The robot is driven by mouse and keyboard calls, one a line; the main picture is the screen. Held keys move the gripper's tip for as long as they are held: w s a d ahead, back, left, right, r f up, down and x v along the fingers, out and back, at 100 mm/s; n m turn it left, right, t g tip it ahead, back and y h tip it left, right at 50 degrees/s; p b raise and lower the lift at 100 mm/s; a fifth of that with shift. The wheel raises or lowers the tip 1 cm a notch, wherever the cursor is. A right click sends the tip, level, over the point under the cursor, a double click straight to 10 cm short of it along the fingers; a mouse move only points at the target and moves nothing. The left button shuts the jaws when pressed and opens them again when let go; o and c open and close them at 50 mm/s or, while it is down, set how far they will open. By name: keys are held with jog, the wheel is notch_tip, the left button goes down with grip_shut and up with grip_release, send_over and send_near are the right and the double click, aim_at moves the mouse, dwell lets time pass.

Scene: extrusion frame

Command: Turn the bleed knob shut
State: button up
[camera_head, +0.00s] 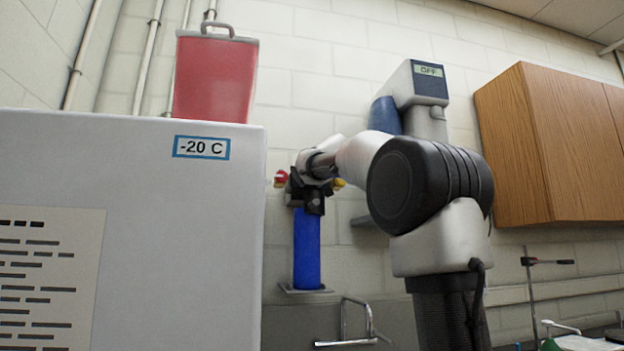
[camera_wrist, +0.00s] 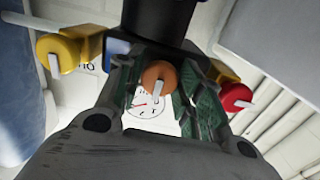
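An orange knob (camera_wrist: 158,78) with a pale bar handle sits on the dark filter head in the wrist view. My gripper (camera_wrist: 160,88) has its green-padded fingers on either side of this knob. They look open, with a narrow gap at the left; contact on the right cannot be made out. A yellow knob (camera_wrist: 58,53) is at the left and a red knob (camera_wrist: 236,97) at the right, outside the fingers. In the head view my gripper (camera_head: 311,197) is in front of the top of the blue filter housing (camera_head: 307,250) and hides the orange knob.
A white gauge (camera_wrist: 150,104) shows behind the fingers. The freezer cabinet (camera_head: 180,220) stands left with a red container (camera_head: 214,78) on top. A grey device with a screen (camera_head: 428,82) is behind my arm, and a wooden cupboard (camera_head: 550,145) hangs right.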

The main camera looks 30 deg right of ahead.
jog(key=shift+o, duration=1.3)
jog(key=shift+s+r, duration=0.1)
jog(key=v, duration=1.1)
jog(key=shift+s, duration=0.35)
jog(key=shift+a, duration=0.15)
